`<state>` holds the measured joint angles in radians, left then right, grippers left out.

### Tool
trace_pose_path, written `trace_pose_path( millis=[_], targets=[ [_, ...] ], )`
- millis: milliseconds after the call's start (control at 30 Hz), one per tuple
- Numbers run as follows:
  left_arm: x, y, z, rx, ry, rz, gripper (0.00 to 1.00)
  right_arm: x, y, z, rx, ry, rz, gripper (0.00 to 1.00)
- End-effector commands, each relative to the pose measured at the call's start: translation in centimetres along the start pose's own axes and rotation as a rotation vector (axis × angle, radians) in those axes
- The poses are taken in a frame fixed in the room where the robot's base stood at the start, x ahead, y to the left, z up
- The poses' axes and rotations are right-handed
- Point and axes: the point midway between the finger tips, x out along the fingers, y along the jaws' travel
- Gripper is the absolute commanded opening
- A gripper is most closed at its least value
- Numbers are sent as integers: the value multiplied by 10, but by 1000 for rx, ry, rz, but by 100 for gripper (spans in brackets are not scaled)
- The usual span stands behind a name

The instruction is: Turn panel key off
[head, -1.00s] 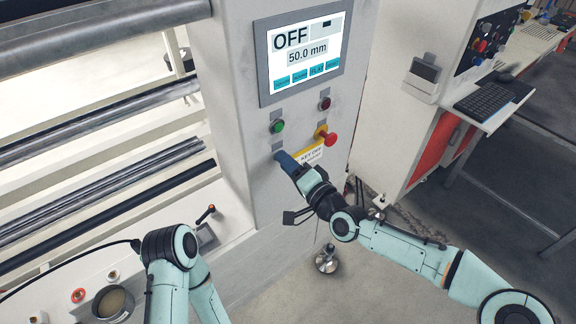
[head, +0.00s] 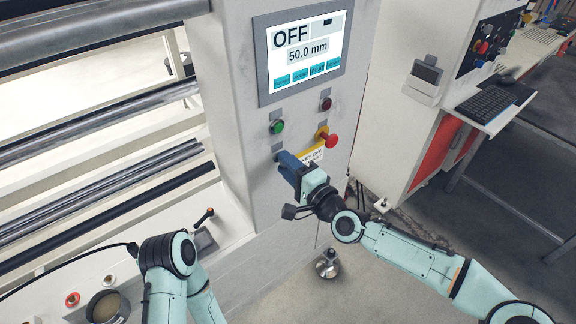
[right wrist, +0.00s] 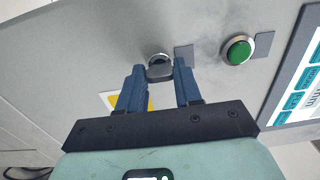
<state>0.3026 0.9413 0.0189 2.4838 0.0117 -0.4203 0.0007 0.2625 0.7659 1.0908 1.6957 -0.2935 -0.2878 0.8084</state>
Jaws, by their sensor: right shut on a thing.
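The panel key (right wrist: 159,69) sits in its round metal lock on the panel, between the blue fingers of my right gripper (right wrist: 160,80) in the right wrist view. The right gripper is shut on it. In the head view my right gripper (head: 281,160) reaches the panel face below the green button (head: 277,127) and hides the key. A yellow-edged label (head: 313,155) beside it is partly covered. The screen (head: 305,50) reads "OFF" and "50.0 mm". My left arm is at the lower left; its gripper is out of the picture.
A red mushroom button (head: 330,140) stands out close right of the right gripper, with a dark red button (head: 325,103) above it. Rollers (head: 100,120) lie left of the panel. A keyboard shelf (head: 490,108) stands at the right.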

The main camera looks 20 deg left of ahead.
Motion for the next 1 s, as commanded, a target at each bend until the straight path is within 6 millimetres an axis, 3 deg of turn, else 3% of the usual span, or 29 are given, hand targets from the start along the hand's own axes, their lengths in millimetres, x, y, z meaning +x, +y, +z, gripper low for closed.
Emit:
trace_pose_path(
  millis=[167, 200, 233, 267, 667, 1000],
  targets=[
    [0, 0, 0, 0, 0, 0, 43, 0, 0, 0, 1, -1, 1, 4],
    [0, 0, 0, 0, 0, 0, 43, 0, 0, 0, 1, -1, 1, 47],
    [0, 0, 0, 0, 0, 0, 43, 0, 0, 0, 1, -1, 1, 57],
    [0, 0, 0, 0, 0, 0, 43, 0, 0, 0, 1, -1, 1, 60],
    [1, 0, 0, 0, 0, 0, 43, -8, 1, -1, 0, 1, 2, 60],
    [3, 0, -2, 0, 5, 1, 43, -66, 2, -2, -1, 4, 3, 60]
  ],
)
